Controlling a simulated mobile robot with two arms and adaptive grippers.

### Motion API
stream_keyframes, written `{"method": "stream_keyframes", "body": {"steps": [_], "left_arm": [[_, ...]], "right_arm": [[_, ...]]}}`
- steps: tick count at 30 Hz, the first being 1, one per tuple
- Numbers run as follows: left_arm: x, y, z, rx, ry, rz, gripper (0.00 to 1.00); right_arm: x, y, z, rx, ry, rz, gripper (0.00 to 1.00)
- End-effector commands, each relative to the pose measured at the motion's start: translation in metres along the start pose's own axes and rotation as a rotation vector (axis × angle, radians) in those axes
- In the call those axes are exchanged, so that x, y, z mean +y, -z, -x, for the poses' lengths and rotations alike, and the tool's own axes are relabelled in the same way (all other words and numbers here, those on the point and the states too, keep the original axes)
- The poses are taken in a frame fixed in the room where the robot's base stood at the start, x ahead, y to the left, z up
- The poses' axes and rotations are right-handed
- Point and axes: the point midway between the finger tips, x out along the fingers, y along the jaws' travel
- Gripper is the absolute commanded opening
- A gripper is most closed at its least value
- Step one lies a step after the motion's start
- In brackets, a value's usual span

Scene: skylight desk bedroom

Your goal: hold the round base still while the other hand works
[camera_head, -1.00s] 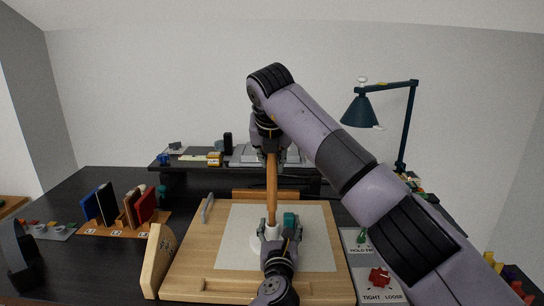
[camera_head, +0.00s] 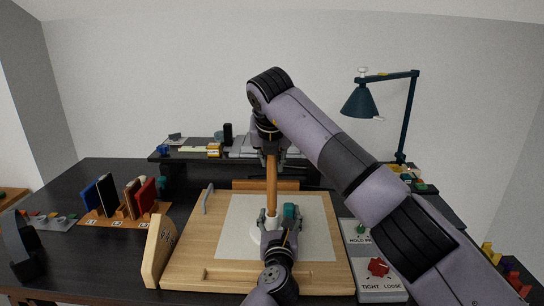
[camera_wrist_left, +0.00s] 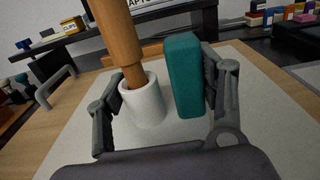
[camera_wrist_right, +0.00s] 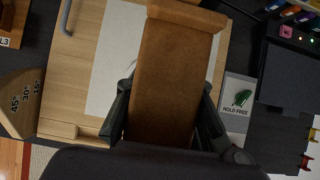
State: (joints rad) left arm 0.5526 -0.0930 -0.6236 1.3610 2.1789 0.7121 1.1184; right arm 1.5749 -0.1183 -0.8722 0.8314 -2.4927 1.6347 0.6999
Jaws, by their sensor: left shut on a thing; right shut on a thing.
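The round base (camera_head: 255,236) is pale and sits on the light sheet of the wooden board; the lower arm covers most of it. Its white collar (camera_wrist_left: 147,103) holds a wooden rod (camera_head: 271,185), which stands upright in the head view. My left gripper (camera_head: 279,216) is around the collar, with its left finger against it in the left wrist view. A teal block (camera_wrist_left: 184,75) lies along the right finger, with a visible gap to the collar. My right gripper (camera_head: 270,150) is shut on the upper end of the rod, which appears as a broad brown shape (camera_wrist_right: 170,80) in the right wrist view.
A wooden angle block (camera_head: 158,250) stands at the board's left edge. A panel with a red knob (camera_head: 378,267) is on the right, under my right arm. Books in a rack (camera_head: 120,205) stand at left, a lamp (camera_head: 362,101) at back right.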

Motion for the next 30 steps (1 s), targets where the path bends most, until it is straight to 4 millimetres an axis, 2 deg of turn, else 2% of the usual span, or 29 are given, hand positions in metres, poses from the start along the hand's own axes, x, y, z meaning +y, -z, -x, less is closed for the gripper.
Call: {"method": "stream_keyframes", "body": {"steps": [20,21,30], "left_arm": [[0.000,0.000,0.000,0.000,0.000,0.000,0.24],[0.000,0.000,0.000,0.000,0.000,0.000,0.24],[0.000,0.000,0.000,0.000,0.000,0.000,0.24]], "right_arm": [[0.000,0.009,-0.014,0.000,0.000,0.000,0.00],[0.000,0.009,-0.013,0.000,0.000,0.000,0.24],[0.000,0.009,-0.014,0.001,0.000,0.000,0.44]]}}
